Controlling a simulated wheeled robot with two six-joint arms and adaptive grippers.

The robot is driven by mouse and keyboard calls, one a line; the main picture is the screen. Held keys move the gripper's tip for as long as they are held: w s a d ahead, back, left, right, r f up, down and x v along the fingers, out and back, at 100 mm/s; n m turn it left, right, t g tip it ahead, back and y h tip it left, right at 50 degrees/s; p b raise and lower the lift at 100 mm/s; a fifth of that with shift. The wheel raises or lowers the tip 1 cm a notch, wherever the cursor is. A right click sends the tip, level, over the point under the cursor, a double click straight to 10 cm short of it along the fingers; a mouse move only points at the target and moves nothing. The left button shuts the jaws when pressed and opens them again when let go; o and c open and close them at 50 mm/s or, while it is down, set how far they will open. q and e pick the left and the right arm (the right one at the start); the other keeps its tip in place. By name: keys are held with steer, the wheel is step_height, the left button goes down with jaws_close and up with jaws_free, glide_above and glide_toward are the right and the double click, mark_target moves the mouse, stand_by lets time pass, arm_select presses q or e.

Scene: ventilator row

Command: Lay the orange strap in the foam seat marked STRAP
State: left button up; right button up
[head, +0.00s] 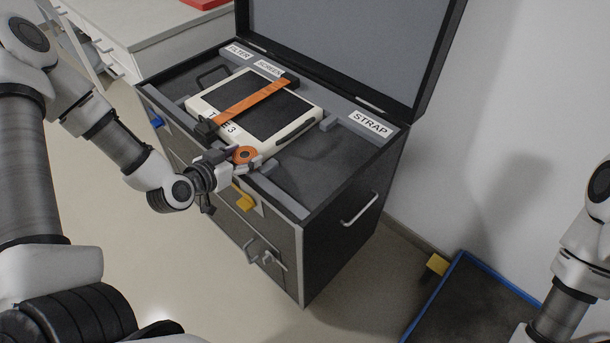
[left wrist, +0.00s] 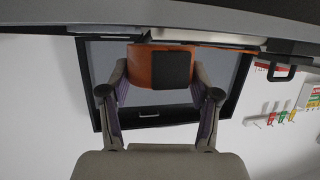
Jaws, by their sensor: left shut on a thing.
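The orange strap (head: 245,154) looks like a coiled roll in the head view. My left gripper (head: 247,160) is shut on it, at the front edge of the open case. In the left wrist view the strap (left wrist: 142,68) sits between both fingers, with a black square piece on its face. The STRAP label (head: 370,124) is on the right of the case's back strip. The dark foam area (head: 318,178) in front of it looks empty, with a shadow on it. My right gripper is out of view.
A white-framed device (head: 308,113) marked with a 3 lies in the case, an orange band (head: 240,105) across it. The lid (head: 350,40) stands open behind. FILTER (head: 238,51) and SCREEN (head: 268,68) labels are at the back left. A blue-edged mat (head: 470,300) is on the floor.

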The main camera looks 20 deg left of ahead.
arm_select(q)
steer(key=b, duration=0.2)
glide_above(294, 180)
steer(key=shift+f, duration=0.5)
step_height(294, 180, down, 4)
steer(key=shift+r, duration=0.15)
steer(key=shift+d+r, duration=0.1)
steer(key=shift+b, duration=0.4)
steer(key=o, duration=0.9)
